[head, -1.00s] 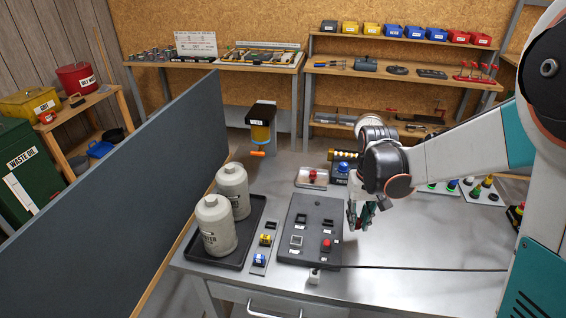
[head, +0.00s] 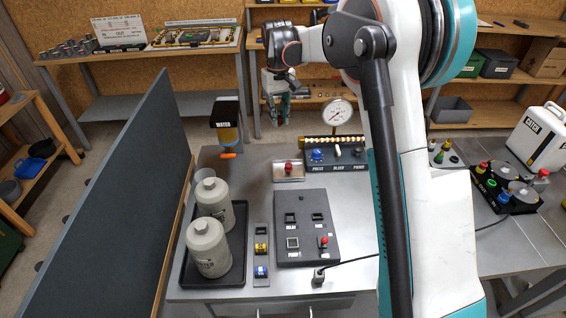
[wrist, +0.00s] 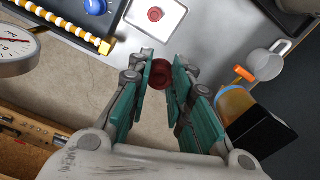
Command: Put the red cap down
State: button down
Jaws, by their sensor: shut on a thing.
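My gripper (head: 277,108) is raised past the back of the steel bench, left of the round gauge. In the wrist view, its teal fingers (wrist: 160,88) are shut on a dark red round cap (wrist: 162,75). The cap sits between the fingertips, and the fingers cover its sides. In the head view the cap cannot be made out. A second red piece (head: 289,166) sits on a small metal tray (head: 281,177) at the back of the bench; it also shows in the wrist view (wrist: 155,14), apart from my gripper.
A water filter with an amber bowl (head: 228,134) hangs left of my gripper. The gauge (head: 338,116) stands to its right, behind a blue-knobbed control box (head: 350,159). Two grey canisters (head: 208,248) stand in a black tray. A black panel (head: 307,250) lies mid-bench.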

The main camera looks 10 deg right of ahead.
notch_tip(320, 180, down, 18)
jog(key=b, duration=0.3)
jog(key=shift+r+b, duration=0.15)
jog(key=shift+b, duration=0.15)
jog(key=c, duration=1.5)
grip_release()
jog(key=shift+o, duration=0.2)
